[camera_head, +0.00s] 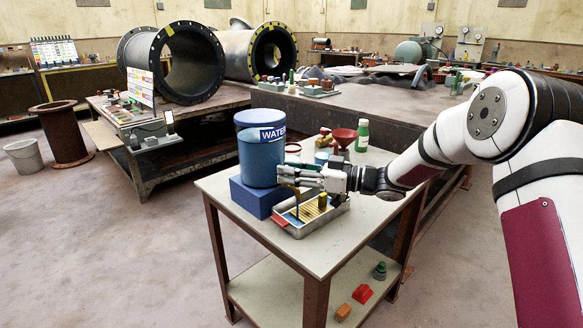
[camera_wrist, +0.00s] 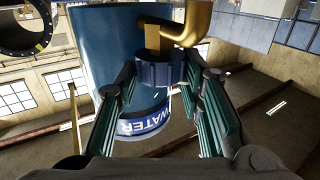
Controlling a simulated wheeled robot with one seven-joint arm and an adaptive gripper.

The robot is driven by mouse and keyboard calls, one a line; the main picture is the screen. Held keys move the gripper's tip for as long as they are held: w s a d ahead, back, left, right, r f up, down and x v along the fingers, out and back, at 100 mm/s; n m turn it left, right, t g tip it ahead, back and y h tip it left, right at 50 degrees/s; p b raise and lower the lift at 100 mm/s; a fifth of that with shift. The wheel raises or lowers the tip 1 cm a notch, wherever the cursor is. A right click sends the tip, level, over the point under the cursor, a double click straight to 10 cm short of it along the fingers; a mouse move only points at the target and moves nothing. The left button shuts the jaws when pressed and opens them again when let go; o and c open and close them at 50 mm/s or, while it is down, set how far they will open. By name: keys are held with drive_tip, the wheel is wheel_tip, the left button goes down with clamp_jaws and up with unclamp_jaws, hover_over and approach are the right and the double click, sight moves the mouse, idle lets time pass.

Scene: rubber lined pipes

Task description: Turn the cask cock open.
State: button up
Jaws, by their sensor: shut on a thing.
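The blue cask (camera_head: 261,155) with a WATER label stands upright on a blue block (camera_head: 252,199) on the work table; it fills the upper middle of the wrist view (camera_wrist: 105,45). Its brass cock (camera_wrist: 189,28) shows in the wrist view, with a bent spout and a dark blue handle (camera_wrist: 158,72) on its stem. My gripper (camera_head: 289,175) reaches in from the right at the cask's lower front. Its fingers lie on both sides of the handle and are shut on it. In the head view the gripper hides most of the cock.
A metal tray (camera_head: 299,234) with a yellowish rack sits below my gripper. A red funnel (camera_head: 344,137), a green bottle (camera_head: 362,136) and small containers stand behind it. The table's left top (camera_head: 224,187) is bare. Small parts, including a red one (camera_head: 362,293), lie on the lower shelf.

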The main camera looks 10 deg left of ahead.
idle(0.3)
drive_tip(key=o, duration=1.2)
drive_tip(key=shift+c, duration=0.2)
drive_tip(key=s+d, duration=0.1)
drive_tip(key=d, duration=1)
drive_tip(key=shift+s+d, duration=0.4)
